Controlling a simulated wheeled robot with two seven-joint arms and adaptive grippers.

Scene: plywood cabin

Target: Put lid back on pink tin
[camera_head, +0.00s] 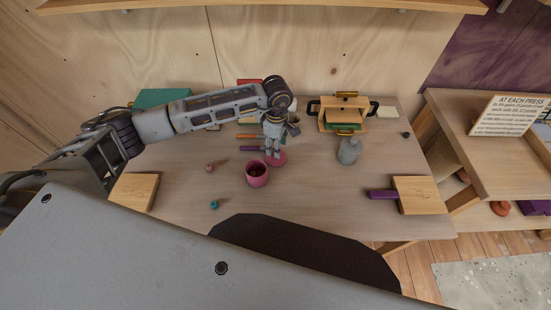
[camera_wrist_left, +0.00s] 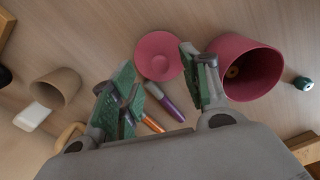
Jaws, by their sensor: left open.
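The pink tin (camera_head: 257,178) stands upright and open on the table, with something brown inside; it also shows in the left wrist view (camera_wrist_left: 262,75). The round pink lid (camera_head: 281,160) lies flat on the table, just behind and right of the tin, apart from it in the left wrist view (camera_wrist_left: 158,50). My left gripper (camera_head: 272,152) points down over the lid and partly hides it in the head view. In the left wrist view its fingers (camera_wrist_left: 157,66) are apart, with the lid showing between and beyond them. My right gripper is not in view.
Markers, one purple (camera_wrist_left: 163,100), lie near the lid. A grey bottle (camera_head: 348,152) and a wooden press (camera_head: 343,110) stand to the right. A small teal piece (camera_head: 214,205) and a small pink piece (camera_head: 210,167) lie left of the tin.

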